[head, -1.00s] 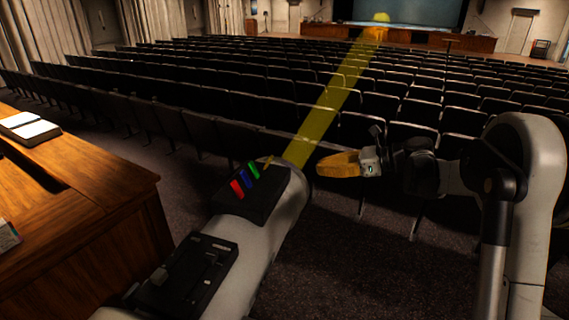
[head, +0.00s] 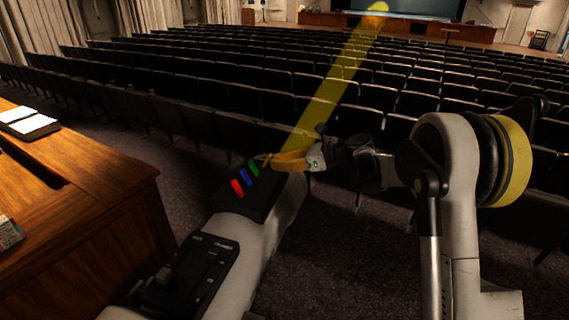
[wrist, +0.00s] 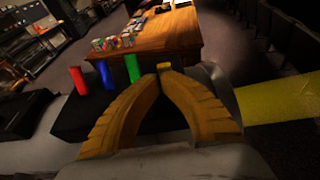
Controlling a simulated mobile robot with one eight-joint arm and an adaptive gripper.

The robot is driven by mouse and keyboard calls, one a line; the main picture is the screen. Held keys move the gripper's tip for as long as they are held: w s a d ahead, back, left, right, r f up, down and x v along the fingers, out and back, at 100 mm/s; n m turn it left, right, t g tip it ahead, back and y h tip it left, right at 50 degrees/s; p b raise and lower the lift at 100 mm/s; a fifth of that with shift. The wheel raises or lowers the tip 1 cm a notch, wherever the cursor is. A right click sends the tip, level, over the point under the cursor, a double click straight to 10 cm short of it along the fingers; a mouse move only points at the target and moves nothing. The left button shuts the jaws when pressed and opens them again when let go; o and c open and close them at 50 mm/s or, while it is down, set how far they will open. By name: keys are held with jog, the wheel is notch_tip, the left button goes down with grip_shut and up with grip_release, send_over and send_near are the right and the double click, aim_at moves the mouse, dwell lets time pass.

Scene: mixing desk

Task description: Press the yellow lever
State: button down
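A black box (head: 262,205) on a white tubular body carries a row of coloured levers. The red lever (head: 237,187), blue lever (head: 245,177) and green lever (head: 253,168) stand in a line. The yellow lever (wrist: 164,66) shows as a small yellow piece just beyond my fingertips in the wrist view; most of it is hidden behind them. My gripper (wrist: 160,74) has yellow-orange fingers whose tips meet, with nothing visible held between them. In the head view my gripper (head: 274,160) is at the far end of the lever row. I cannot tell whether it touches the yellow lever.
A translucent yellow beam (head: 340,80) runs from the white body toward the stage. A wooden desk (head: 95,190) with an open book (head: 28,123) stands at the left. Another black device (head: 195,275) sits nearer on the white body. Rows of dark seats (head: 200,95) fill the hall.

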jog(key=shift+d, duration=0.3)
jog(key=shift+a, duration=0.15)
jog(key=shift+r+h, duration=0.2)
jog(key=shift+h, duration=0.1)
jog(key=shift+w+a+r+g+h+p, duration=0.1)
jog(key=shift+a+r+g+h+p, duration=0.15)
jog(key=shift+h, duration=0.25)
jog(key=shift+w+a+r+g+h+p, duration=0.15)
jog(key=shift+r+g+h+p, duration=0.15)
jog(key=shift+h, duration=0.2)
jog(key=shift+a+r+g+h, duration=0.15)
jog(key=shift+g+h, duration=0.1)
jog(key=shift+h, duration=0.25)
jog(key=shift+w+a+r+g+h+p, duration=0.2)
jog(key=shift+a+g+h+p, duration=0.2)
jog(key=shift+h, duration=0.5)
jog(key=shift+w+a+r+g+h+p, duration=0.1)
jog(key=shift+w+a+g+h+p, duration=0.25)
jog(key=shift+h, duration=0.55)
jog(key=shift+s+a, duration=0.15)
jog(key=shift+r, duration=0.1)
